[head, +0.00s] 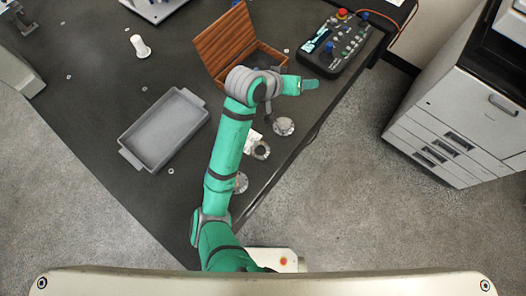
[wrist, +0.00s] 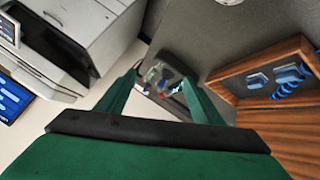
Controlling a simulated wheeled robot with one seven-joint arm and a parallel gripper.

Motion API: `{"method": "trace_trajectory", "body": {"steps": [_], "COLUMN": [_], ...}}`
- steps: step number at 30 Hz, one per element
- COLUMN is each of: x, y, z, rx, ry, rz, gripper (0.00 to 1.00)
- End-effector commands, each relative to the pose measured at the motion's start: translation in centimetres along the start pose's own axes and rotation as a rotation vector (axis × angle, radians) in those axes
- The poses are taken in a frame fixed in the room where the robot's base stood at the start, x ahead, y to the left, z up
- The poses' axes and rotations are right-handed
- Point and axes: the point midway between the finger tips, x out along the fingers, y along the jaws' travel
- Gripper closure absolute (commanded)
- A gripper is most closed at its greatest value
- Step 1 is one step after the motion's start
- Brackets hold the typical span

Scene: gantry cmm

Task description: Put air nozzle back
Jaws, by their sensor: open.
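My gripper (head: 311,84) is at the end of my green arm, over the dark table between the open wooden box and the control panel. In the wrist view, its two green fingers (wrist: 158,80) are spread apart with nothing held between them. I cannot pick out the air nozzle for certain in either view. The wooden box (head: 222,40) has its lid raised, and my arm hides part of its inside. In the wrist view, the box (wrist: 306,46) shows blue shapes (wrist: 290,74), which I cannot identify.
A grey tray (head: 163,128) lies left of my arm. A white spool-shaped part (head: 140,45) stands farther back. Round metal parts (head: 283,126) lie near the table's right edge. The control panel (head: 335,43) is at the back right. A white drawer cabinet (head: 452,125) stands beyond open floor.

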Motion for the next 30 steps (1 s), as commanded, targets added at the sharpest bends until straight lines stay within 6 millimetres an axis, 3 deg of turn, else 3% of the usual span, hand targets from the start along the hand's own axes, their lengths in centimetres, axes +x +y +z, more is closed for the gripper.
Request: {"method": "trace_trajectory", "body": {"steps": [1,6,14,20,26,30], "x": [0.8,1.9,2.1,1.6,0.3,-1.5], "y": [1.8,5.2,6.9,6.3,4.9,3.8], "z": [-0.5,-2.2,-1.3,2.4,8.5,13.6], "rx": [-0.025,-0.109,-0.258,-0.358,-0.415,-0.416], "ry": [0.06,0.256,0.497,0.626,0.704,0.729], "rz": [0.04,0.114,0.128,0.06,-0.064,-0.172], "gripper": [0.39,0.39,0.39,0.39,0.39,0.39]}}
